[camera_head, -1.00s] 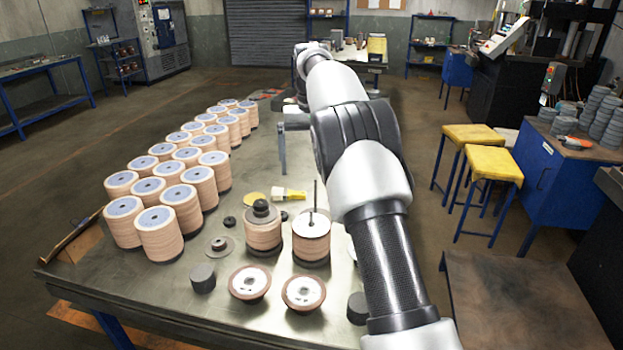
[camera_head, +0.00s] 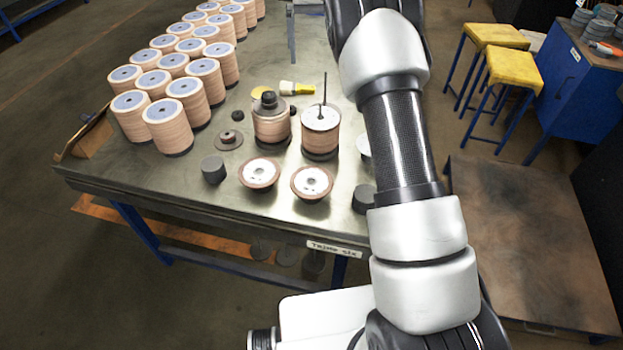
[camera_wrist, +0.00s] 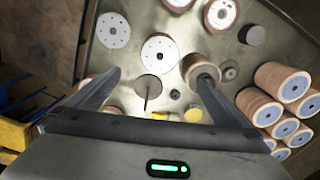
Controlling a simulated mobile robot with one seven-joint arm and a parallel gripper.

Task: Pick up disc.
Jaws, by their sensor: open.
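In the head view, two round discs with white faces and brown rims lie near the table's front edge, a left disc (camera_head: 259,173) and a right disc (camera_head: 312,182). Behind them stand a disc stack with a dark knob (camera_head: 271,118) and a stack with a thin upright rod (camera_head: 320,132). My gripper (camera_wrist: 158,76) is open over the table in the wrist view, its fingers wide apart with nothing held. A white disc with small holes (camera_wrist: 160,53) shows between and beyond the fingertips; another white disc (camera_wrist: 112,30) lies left of it. The knobbed stack (camera_wrist: 198,66) is by the right fingertip. The head view does not show my gripper.
Many tall disc stacks (camera_head: 168,122) fill the table's left side. Dark pucks (camera_head: 214,170), a flanged part (camera_head: 229,139) and a yellow-handled brush (camera_head: 298,88) lie around the discs. Yellow stools (camera_head: 512,70) stand right. Bare tabletop (camera_head: 180,185) shows at the front left.

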